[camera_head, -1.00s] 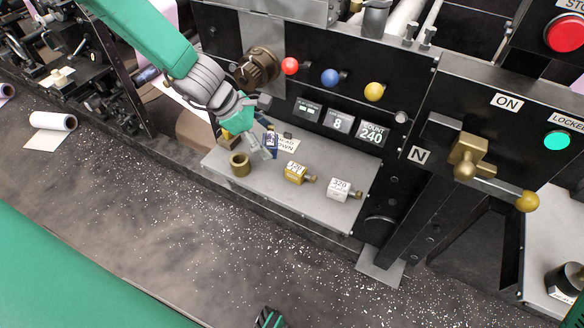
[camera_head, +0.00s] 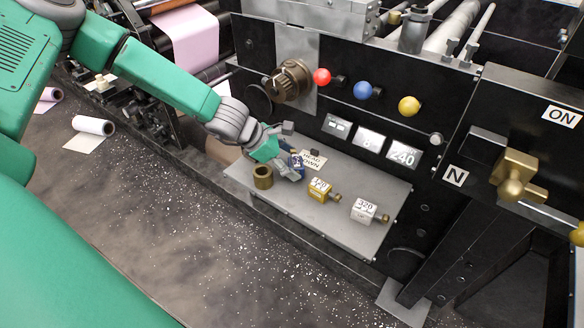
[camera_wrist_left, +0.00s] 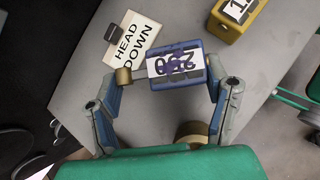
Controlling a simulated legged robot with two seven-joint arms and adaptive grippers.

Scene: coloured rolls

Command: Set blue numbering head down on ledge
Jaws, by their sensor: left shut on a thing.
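The blue numbering head (camera_head: 297,161) is between the fingers of my left gripper (camera_head: 284,164) at the left part of the grey ledge (camera_head: 340,220). In the left wrist view the blue head (camera_wrist_left: 188,84) shows a white number plate and a brass knob. The fingers of the left gripper (camera_wrist_left: 165,80) close on it from both sides. The head is just beside the white HEAD DOWN label (camera_wrist_left: 134,40); I cannot tell whether it touches the ledge. My right gripper is not recognisable in either view.
A brass ring (camera_head: 263,177) stands close to the left gripper. A yellow numbering head (camera_head: 319,190) and a white one (camera_head: 364,211) sit further right on the ledge. A black panel with coloured knobs (camera_head: 362,91) rises behind. The ledge's front strip is clear.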

